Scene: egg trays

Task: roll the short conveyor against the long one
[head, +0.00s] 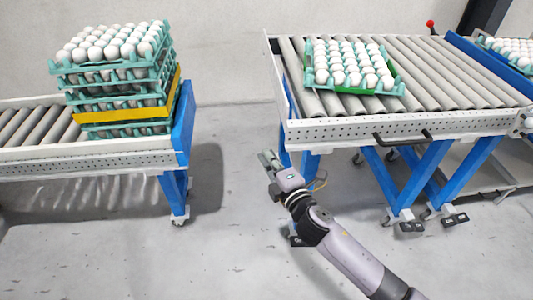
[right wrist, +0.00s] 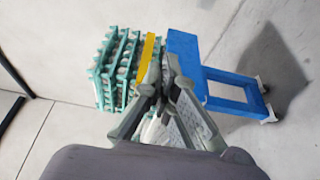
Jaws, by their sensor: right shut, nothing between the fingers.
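A roller conveyor with a black handle (head: 402,138), which looks like the short one, stands at the right on blue wheeled legs. Its perforated side rail (head: 345,130) faces me. Another roller conveyor (head: 90,160), which looks like the long one, runs out of the left edge of the head view. A wide floor gap separates the two. My right gripper (head: 268,158) is shut and empty, in front of the right conveyor's near left corner, left of the handle. In the right wrist view its fingers (right wrist: 158,80) point toward the left conveyor's blue end frame (right wrist: 215,85). My left gripper is out of view.
A stack of green egg trays (head: 115,85) with one yellow tray (head: 125,115) stands at the left conveyor's end. A green tray of eggs (head: 395,87) lies on the right conveyor. Another blue-sided conveyor (head: 485,60) stands at the far right. The floor between is clear.

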